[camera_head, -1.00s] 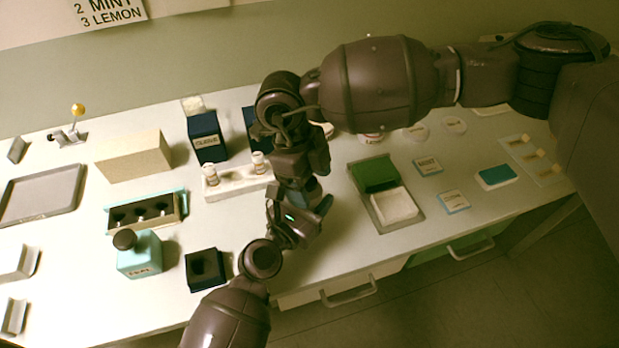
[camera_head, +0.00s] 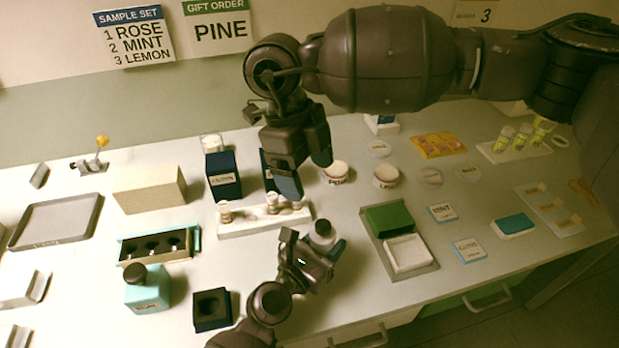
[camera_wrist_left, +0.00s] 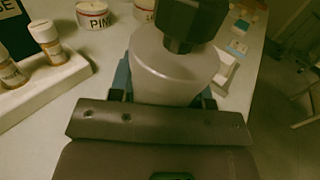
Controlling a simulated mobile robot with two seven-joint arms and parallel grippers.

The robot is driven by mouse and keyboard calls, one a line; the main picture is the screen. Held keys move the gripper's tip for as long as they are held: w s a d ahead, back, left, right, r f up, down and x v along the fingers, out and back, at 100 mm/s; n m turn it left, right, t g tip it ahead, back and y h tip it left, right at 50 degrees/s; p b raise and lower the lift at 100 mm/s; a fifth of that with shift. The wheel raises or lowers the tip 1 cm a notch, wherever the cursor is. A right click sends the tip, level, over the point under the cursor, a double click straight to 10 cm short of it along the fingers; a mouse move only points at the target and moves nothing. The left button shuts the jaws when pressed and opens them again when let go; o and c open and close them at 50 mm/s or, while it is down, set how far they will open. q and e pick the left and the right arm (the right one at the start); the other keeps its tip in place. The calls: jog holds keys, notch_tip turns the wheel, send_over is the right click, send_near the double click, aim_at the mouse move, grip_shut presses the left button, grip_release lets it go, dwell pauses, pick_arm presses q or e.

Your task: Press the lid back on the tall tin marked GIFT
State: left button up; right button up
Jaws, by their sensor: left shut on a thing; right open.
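My left gripper (camera_head: 312,252) is shut on a grey bottle with a dark cap (camera_head: 321,232), held near the table's front edge. In the left wrist view the grey bottle (camera_wrist_left: 172,72) stands between the fingers, under a black faceted cap. My right gripper (camera_head: 292,168) is open above the back of the white rack, in front of a dark blue box (camera_head: 268,168) that it partly hides. Another dark blue box (camera_head: 222,178) stands left of it. I cannot make out a tall tin marked GIFT or its lid; no readable GIFT mark shows on any container.
A white rack (camera_head: 240,229) holds small bottles. Low round tins (camera_head: 337,176) stand behind it, one reading PINE in the left wrist view (camera_wrist_left: 94,18). A teal bottle (camera_head: 148,293) and dark block (camera_head: 212,312) stand front left. A grey tray (camera_head: 428,268) lies right.

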pick_arm(q)
jog(key=o, duration=1.4)
jog(key=v, duration=0.9)
jog(key=shift+s+a+f+b, duration=0.1)
jog(key=shift+s+b, duration=0.05)
jog(key=shift+b, duration=0.25)
jog(key=shift+v, duration=0.75)
